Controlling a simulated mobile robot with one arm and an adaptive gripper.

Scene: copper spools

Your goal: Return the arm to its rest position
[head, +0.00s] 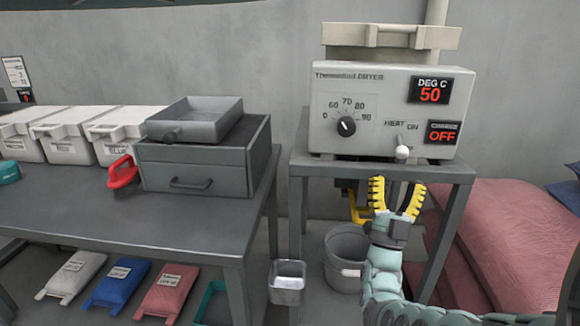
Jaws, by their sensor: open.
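My gripper (396,195) is in the head view, right of centre, just in front of the small table that carries the dryer. Its yellow-lined fingers point up and stand apart, with nothing visible between them. My pale green arm comes in from the bottom right. The white dryer (335,95) stands on the small table above and behind my gripper. Its displays read 50 and OFF. No copper spool can be made out.
A grey table (90,200) on the left holds white bins (65,150), a grey drawer box (190,172) and a red object (122,173). A bucket (345,243) stands under the dryer table. Pink sacks (515,235) lie at right.

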